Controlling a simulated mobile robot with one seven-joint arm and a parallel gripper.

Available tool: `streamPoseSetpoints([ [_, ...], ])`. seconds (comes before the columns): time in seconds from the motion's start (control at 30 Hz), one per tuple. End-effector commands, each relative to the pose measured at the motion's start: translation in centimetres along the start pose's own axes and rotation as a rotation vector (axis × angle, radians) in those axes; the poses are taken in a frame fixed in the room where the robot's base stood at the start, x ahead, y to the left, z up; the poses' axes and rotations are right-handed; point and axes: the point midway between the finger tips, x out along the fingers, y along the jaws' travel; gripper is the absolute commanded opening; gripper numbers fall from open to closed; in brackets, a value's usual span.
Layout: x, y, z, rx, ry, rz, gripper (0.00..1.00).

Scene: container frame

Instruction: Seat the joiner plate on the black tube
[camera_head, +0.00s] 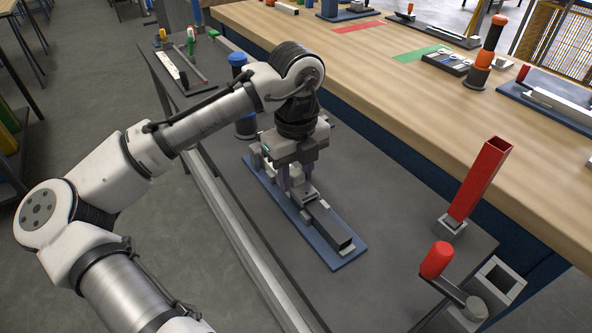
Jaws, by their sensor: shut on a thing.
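The black tube (328,224) lies flat along a blue base plate (344,257) on the dark grey bench, its open square end towards the lower right. My gripper (296,188) points down over the tube's far end, its fingers close together around a small grey piece that looks like the joiner plate (307,195). The fingers and gripper body hide much of this piece. I cannot tell whether it rests on the tube or sits just above it.
A red square tube (480,182) stands tilted in a grey holder at the right. A red-handled clamp (437,260) is at the bench's near right corner. A blue-topped cylinder (238,62) stands behind my arm. A wooden worktable (420,105) runs along the back.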

Motion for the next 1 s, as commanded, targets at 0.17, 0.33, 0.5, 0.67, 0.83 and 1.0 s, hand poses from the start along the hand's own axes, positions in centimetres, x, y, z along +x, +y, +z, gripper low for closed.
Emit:
streamPoseSetpoints([
  [0.17, 0.31, 0.0, -0.02, 0.0, 0.0, 0.0, 0.12],
  [0.33, 0.56, 0.0, 0.0, 0.0, 0.0, 0.0, 0.12],
  [0.5, 0.8, 0.0, 0.0, 0.0, -0.001, 0.0, 0.12],
  [0.67, 0.89, 0.0, 0.0, 0.0, -0.001, 0.001, 0.37],
  [0.83, 0.89, 0.0, 0.0, 0.0, -0.001, 0.001, 0.59],
  [1.0, 0.88, 0.0, 0.0, 0.0, 0.0, 0.0, 0.61],
])
